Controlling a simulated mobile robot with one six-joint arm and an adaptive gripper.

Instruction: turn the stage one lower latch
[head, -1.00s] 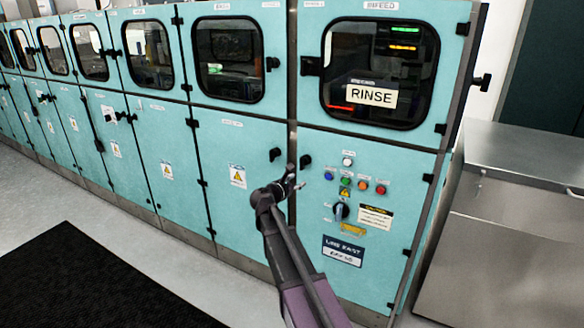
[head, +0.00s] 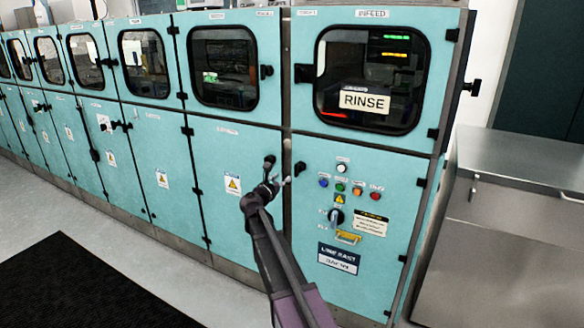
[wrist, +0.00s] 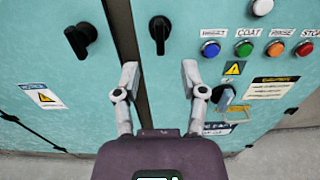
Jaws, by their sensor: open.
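Two black lower latches show near the seam between two teal lower doors. One is on the left door (head: 269,161), and it also shows in the wrist view (wrist: 79,39). The other is on the right door under the infeed window (head: 299,169), and it also shows in the wrist view (wrist: 159,31). The door labels are too small to tell which is stage one. My gripper (head: 279,183) is open and empty, just below the latches near the seam. In the wrist view its fingers (wrist: 160,72) are spread below the right latch, touching neither latch.
Several coloured buttons (head: 340,185) and a rotary switch (head: 336,216) sit on the right door. Windowed upper doors (head: 224,110) run above. A steel cabinet (head: 500,220) stands at the right. A black mat (head: 90,285) lies on the open floor at the left.

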